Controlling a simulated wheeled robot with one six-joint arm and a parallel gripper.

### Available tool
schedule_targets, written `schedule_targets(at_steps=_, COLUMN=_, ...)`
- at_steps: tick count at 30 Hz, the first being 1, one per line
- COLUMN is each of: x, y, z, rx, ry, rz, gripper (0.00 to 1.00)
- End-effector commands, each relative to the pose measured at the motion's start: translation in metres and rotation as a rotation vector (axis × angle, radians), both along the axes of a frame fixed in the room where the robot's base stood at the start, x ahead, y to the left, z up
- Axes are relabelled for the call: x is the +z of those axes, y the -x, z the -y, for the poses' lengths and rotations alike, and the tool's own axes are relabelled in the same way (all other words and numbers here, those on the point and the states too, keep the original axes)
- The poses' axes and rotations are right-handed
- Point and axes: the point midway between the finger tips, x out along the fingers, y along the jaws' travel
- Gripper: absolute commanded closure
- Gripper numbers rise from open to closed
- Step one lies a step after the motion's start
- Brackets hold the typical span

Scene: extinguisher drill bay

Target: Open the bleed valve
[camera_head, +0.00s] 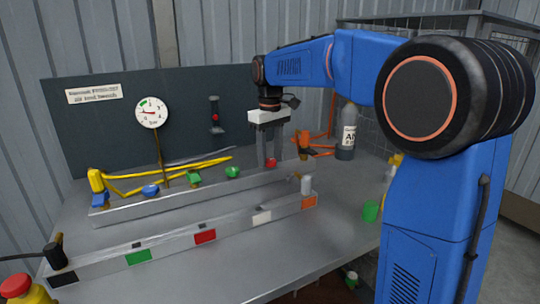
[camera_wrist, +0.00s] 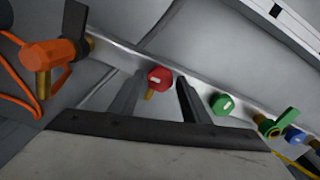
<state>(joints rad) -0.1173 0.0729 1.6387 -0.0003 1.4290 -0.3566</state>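A rail (camera_head: 130,213) carries several coloured valves. A red knob (camera_head: 270,163) is at its right part and shows a pale mark and a brass stem in the wrist view (camera_wrist: 159,75). To its left in the head view are a round green knob (camera_head: 232,172), a green lever (camera_head: 193,178) and a blue handle (camera_head: 150,190). No readable label tells me which is the bleed valve. My gripper (camera_head: 271,160) points down at the red knob. Its fingers are apart, and the knob appears between their tips (camera_wrist: 160,82); I cannot tell whether they touch it.
An orange valve (camera_head: 304,142) and a labelled grey bottle (camera_head: 347,130) stand to the right. A gauge (camera_head: 151,112) rises behind the rail. A front rail (camera_head: 170,247) bears coloured patches.

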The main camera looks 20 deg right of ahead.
Motion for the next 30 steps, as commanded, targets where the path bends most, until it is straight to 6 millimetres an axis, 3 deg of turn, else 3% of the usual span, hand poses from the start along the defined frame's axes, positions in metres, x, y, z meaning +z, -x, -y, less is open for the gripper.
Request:
schedule_targets(at_steps=14, x=0.009, y=0.000, z=0.000, rx=-0.001, ry=0.000, rz=0.001, gripper=0.50)
schedule_targets(at_steps=30, x=0.111, y=-0.001, z=0.000, rx=-0.001, ry=-0.001, rz=0.002, gripper=0.50)
